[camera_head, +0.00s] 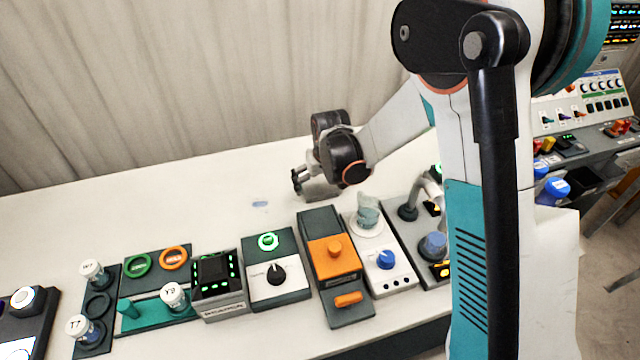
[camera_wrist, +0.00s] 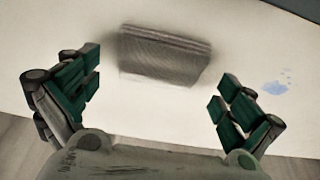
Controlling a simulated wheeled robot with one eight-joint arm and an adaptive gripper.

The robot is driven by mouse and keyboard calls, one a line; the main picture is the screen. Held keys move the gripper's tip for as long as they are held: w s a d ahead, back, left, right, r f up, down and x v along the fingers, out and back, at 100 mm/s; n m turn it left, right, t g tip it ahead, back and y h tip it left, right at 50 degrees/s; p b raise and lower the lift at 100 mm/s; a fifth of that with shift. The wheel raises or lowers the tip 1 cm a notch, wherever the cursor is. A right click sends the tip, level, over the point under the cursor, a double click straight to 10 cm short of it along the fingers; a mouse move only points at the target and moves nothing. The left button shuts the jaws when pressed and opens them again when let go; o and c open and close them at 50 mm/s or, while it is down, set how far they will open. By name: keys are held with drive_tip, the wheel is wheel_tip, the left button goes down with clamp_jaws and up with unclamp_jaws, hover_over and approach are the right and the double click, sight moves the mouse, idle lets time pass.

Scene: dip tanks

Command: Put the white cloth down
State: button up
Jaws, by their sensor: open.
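The white cloth (camera_wrist: 163,55) shows in the wrist view as a folded, ribbed, greyish-white pad on the pale bench top, with a dark shadow around it. My gripper (camera_wrist: 158,92) is open, with its green-padded fingers spread wide to the left and right of the cloth's near side. Neither finger visibly touches the cloth.
A small blue wet spot (camera_wrist: 276,88) lies right of the cloth; it also shows in the head view (camera_head: 260,203). A row of devices lines the bench front, including a black-knob unit (camera_head: 277,272) and an orange-topped unit (camera_head: 334,254). The bench's back left is clear.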

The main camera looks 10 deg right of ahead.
drive_tip(key=s+d+r+t+p, duration=0.1)
drive_tip(key=s+d+r, duration=0.2)
drive_tip(key=s+r, duration=0.35)
drive_tip(key=s+d+r+m+p, duration=0.1)
drive_tip(key=s+d+r, duration=0.25)
drive_tip(key=r, duration=0.55)
drive_tip(key=s+d+r+t+p, duration=0.1)
drive_tip(key=s+d+r, duration=0.1)
drive_tip(key=s+r, duration=0.45)
drive_tip(key=s+d+r+m+t, duration=0.1)
drive_tip(key=s+d, duration=0.3)
drive_tip(key=s, duration=0.8)
drive_tip(key=shift+s+d+r+t+h, duration=0.3)
drive_tip(key=shift+s+d+r+t, duration=0.1)
drive_tip(key=shift+r, duration=0.1)
drive_tip(key=shift+f+b, duration=0.65)
drive_tip(key=shift+b, duration=0.2)
drive_tip(key=shift+w, duration=0.1)
